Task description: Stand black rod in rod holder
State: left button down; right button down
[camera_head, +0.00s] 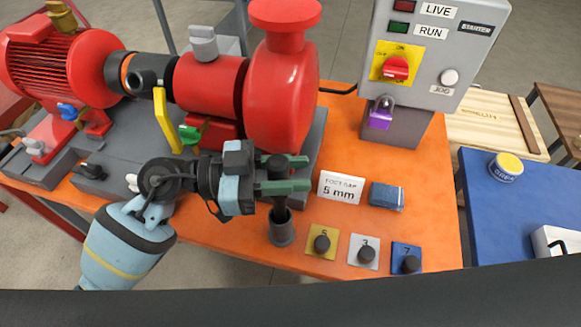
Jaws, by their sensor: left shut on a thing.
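The black rod (277,172) is upright between the green fingers of my left gripper (290,173), which is shut on it. The rod's top shows just above the upper finger. The dark grey rod holder (282,233) stands on the orange table directly below the gripper. The rod's lower end is at the holder's round mouth; I cannot tell how deep inside it is. My right gripper is not in view.
The red pump (285,95) and motor (55,70) stand behind the gripper. Right of the holder are a "5 mm" card (340,188), a blue block (387,196) and several coloured plates with black knobs (321,243). A grey control box (430,50) stands at the back.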

pick_arm(q)
jog(key=shift+r, duration=0.1)
jog(key=c, duration=1)
grip_release()
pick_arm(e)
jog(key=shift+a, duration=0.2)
pick_arm(q)
jog(key=shift+o, duration=0.2)
jog(key=a, duration=0.8)
jog(key=shift+b, duration=0.35)
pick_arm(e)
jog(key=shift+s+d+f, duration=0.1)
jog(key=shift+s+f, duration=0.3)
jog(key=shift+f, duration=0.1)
pick_arm(q)
jog(key=shift+d, duration=0.1)
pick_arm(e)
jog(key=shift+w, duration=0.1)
